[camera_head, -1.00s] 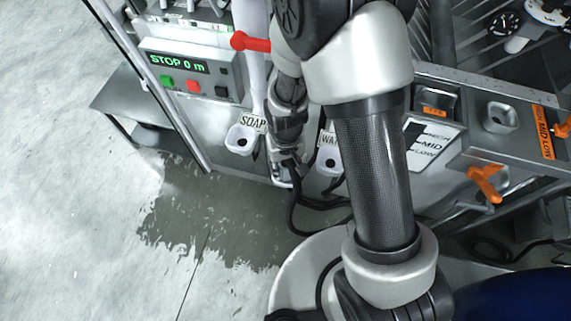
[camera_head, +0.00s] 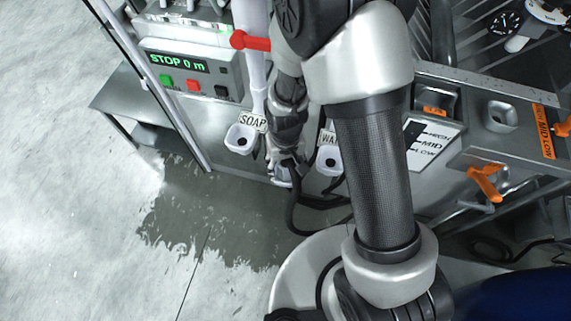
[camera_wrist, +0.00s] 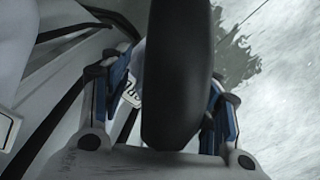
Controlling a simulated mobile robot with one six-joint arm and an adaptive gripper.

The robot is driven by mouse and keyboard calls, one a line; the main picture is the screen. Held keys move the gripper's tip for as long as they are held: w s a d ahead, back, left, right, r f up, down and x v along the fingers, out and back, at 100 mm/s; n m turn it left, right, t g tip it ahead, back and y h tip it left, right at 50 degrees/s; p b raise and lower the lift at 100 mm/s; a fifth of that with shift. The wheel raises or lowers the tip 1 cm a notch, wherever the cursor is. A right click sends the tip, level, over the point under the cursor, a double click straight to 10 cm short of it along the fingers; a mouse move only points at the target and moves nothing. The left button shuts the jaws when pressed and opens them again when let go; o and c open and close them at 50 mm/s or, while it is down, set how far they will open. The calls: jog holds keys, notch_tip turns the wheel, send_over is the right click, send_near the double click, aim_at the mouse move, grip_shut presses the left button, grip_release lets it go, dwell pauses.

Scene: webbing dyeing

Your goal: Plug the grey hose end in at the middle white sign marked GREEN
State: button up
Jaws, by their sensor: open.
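In the head view my gripper (camera_head: 284,167) is low at the front of the machine, between the SOAP sign (camera_head: 252,122) and a partly hidden sign starting "WA" (camera_head: 327,138). In the wrist view its blue-lined fingers (camera_wrist: 168,85) stand apart on both sides of a thick dark hose (camera_wrist: 178,75). The hose (camera_head: 291,212) hangs down below my gripper in the head view. Its end is hidden, so I cannot tell how it sits in a socket. The word GREEN is not readable; a partly covered white sign (camera_wrist: 131,96) shows behind the hose in the wrist view.
White sockets stand below the SOAP sign (camera_head: 239,140) and the "WA" sign (camera_head: 329,161). A red lever (camera_head: 250,41) is above, and an orange handle (camera_head: 485,183) is to the right. Wet floor (camera_head: 200,220) lies open at front left. Dark hoses lie on the right.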

notch_tip(320, 180, up, 12)
dwell(0.5)
jog(key=shift+r, duration=0.1)
jog(key=s+d+r+t, duration=0.1)
jog(key=s+d+r, duration=0.2)
jog(key=r, duration=0.3)
jog(key=s+d+r+m+t, duration=0.1)
jog(key=s+d+r+t, duration=0.1)
jog(key=s+d+r, duration=0.2)
jog(key=s+d+r+m+t, duration=0.1)
jog(key=s+d+r, duration=0.3)
jog(key=r, duration=0.5)
jog(key=s, duration=0.2)
jog(key=shift+s+r+t, duration=0.2)
jog(key=shift+s+t, duration=0.1)
jog(key=shift+c, duration=0.2)
